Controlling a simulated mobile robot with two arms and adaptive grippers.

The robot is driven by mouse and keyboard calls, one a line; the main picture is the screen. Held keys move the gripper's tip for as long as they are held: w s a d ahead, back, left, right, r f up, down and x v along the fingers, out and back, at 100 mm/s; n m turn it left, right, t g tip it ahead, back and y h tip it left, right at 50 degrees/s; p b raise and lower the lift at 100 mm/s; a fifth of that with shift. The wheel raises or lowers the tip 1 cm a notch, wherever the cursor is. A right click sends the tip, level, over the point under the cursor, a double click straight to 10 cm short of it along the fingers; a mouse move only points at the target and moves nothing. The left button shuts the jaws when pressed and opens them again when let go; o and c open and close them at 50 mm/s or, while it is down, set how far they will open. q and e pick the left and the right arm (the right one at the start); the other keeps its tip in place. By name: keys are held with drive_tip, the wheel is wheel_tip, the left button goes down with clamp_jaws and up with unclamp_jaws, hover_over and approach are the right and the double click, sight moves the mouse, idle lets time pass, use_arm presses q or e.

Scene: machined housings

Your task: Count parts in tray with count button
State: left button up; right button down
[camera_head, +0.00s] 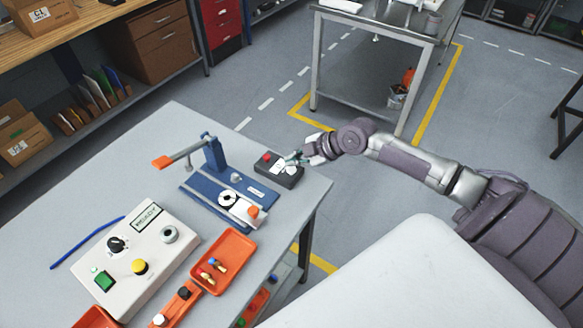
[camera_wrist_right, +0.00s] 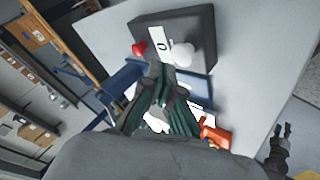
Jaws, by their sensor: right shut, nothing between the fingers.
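A dark counter box (camera_head: 270,174) lies at the table's far right corner. In the right wrist view the counter box (camera_wrist_right: 198,25) shows a white display (camera_wrist_right: 163,46) reading 0, a red button (camera_wrist_right: 139,49) and a white button (camera_wrist_right: 182,54). My right gripper (camera_head: 291,160) is shut and empty over the box. In the wrist view its fingertips (camera_wrist_right: 160,72) are close to the display and white button; contact cannot be told. An orange tray (camera_head: 233,242) holds a few small coloured parts (camera_head: 210,272). A dark gripper (camera_wrist_right: 280,142), apparently my left, shows small in the wrist view.
A blue fixture with a lever (camera_head: 214,152) stands beside the counter box. A white control box (camera_head: 136,256) with a green button and knobs stands at the front left. A smaller orange tray (camera_head: 175,305) lies beside it. A blue rod (camera_head: 85,243) lies at the left.

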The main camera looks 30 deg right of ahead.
sight(293, 169)
drive_tip(key=shift+f, duration=0.1)
idle(0.4)
drive_tip(key=shift+f+b, duration=0.3)
drive_tip(key=shift+b, duration=0.1)
drive_tip(key=shift+f+b, duration=0.45)
drive_tip(key=shift+f, duration=0.15)
idle(0.5)
drive_tip(key=shift+r, duration=0.2)
drive_tip(key=shift+r+p, duration=0.7)
drive_tip(key=shift+r, duration=0.05)
drive_tip(key=shift+r, duration=0.1)
drive_tip(key=shift+r+p, duration=1.9)
drive_tip(key=shift+r, duration=0.5)
